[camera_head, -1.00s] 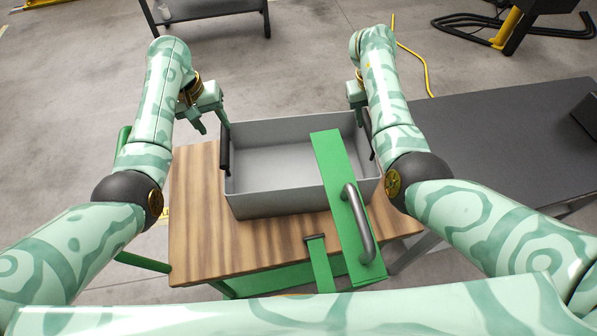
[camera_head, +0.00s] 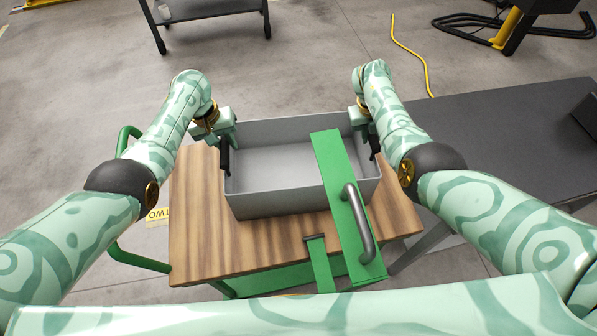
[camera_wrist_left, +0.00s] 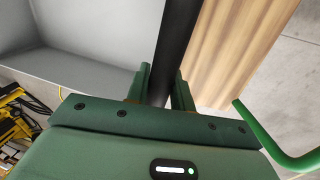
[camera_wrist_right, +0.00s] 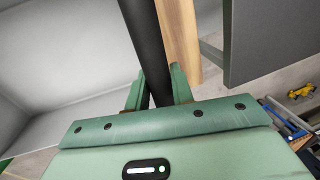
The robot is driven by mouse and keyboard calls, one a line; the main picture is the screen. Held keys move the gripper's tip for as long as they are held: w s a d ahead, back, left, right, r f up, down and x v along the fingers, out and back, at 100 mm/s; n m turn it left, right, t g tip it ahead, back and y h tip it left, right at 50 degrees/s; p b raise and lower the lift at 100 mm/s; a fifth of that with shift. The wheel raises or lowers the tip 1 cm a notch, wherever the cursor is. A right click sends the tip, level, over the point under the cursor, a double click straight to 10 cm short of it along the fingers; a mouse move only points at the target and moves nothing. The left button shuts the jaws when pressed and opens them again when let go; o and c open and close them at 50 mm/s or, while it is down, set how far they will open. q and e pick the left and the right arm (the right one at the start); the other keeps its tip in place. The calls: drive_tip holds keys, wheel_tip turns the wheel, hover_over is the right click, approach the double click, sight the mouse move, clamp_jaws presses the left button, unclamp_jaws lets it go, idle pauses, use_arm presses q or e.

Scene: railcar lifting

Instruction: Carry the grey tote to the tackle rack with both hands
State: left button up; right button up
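The grey tote (camera_head: 270,200) sits empty and level on a wood-topped green cart (camera_head: 200,235). It has a dark upright-looking handle at each end. My left gripper (camera_head: 226,140) is at the left-end handle, and the left wrist view shows its fingers (camera_wrist_left: 162,88) close on both sides of the black bar. My right gripper (camera_head: 366,125) is at the right-end handle, its fingers (camera_wrist_right: 159,88) likewise close around the bar in the right wrist view. I cannot tell for certain which piece of furniture is the tackle rack.
A green plate with a grey handle (camera_head: 335,165) overlaps the tote's front right; contact is unclear. A dark-topped table (camera_head: 490,135) stands at the right. A dark trolley (camera_head: 210,10) stands at the back. A yellow cable (camera_head: 418,60) lies on the floor.

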use_arm(q)
clamp_jaws()
use_arm(e)
clamp_jaws()
use_arm(q)
drive_tip(key=shift+r, duration=0.1)
use_arm(e)
drive_tip(key=shift+r, duration=0.1)
idle(0.7)
